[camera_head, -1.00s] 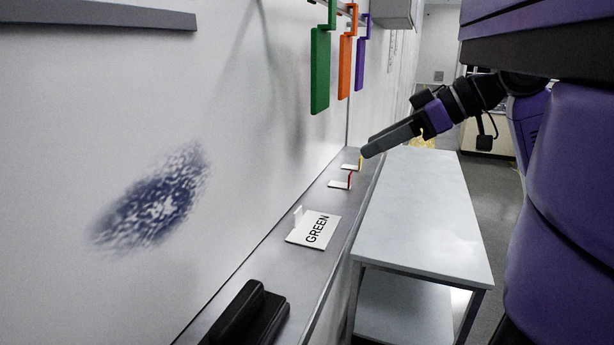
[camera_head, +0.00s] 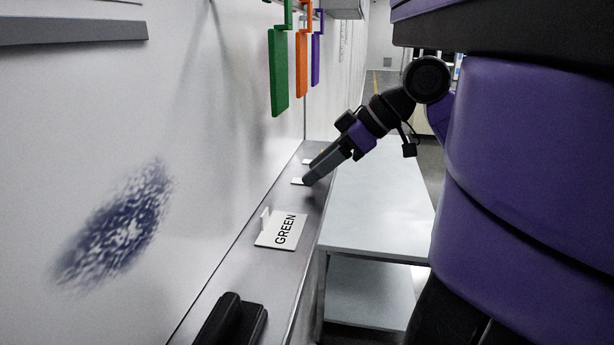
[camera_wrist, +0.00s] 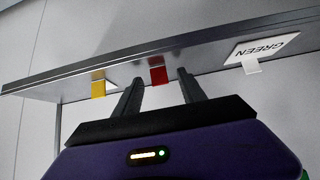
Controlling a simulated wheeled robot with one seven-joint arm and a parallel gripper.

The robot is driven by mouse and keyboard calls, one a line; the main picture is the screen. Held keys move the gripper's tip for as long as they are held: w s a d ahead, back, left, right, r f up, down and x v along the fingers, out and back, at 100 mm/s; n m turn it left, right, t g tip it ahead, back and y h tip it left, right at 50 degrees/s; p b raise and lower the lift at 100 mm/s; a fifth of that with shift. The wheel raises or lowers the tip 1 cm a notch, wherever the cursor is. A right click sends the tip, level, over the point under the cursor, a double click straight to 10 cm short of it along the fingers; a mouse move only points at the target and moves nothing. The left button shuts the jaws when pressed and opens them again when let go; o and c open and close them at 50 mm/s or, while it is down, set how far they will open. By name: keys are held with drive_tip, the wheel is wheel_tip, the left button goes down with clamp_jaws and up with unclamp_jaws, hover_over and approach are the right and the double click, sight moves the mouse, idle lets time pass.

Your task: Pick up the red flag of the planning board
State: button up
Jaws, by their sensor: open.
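The red flag (camera_wrist: 158,75) shows in the wrist view at the edge of the grey ledge, just beyond and between my fingertips, apart from them. In the head view my gripper (camera_head: 309,172) is over the ledge and hides the red flag; only its white base (camera_head: 298,181) shows beside the fingers. My gripper also shows in the wrist view (camera_wrist: 158,84), its two dark fingers spread and empty. The yellow flag (camera_wrist: 98,88) is left of the red one in the wrist view. The planning board (camera_head: 215,120) is the white wall panel behind the ledge.
A white card reading GREEN (camera_head: 281,230) lies on the ledge (camera_head: 255,268), nearer than the flags. A black object (camera_head: 233,322) sits at the ledge's near end. Green (camera_head: 279,75), orange (camera_head: 302,65) and purple (camera_head: 316,60) tags hang above. A table (camera_head: 375,205) stands right of the ledge.

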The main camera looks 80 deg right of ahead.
clamp_jaws()
idle(0.3)
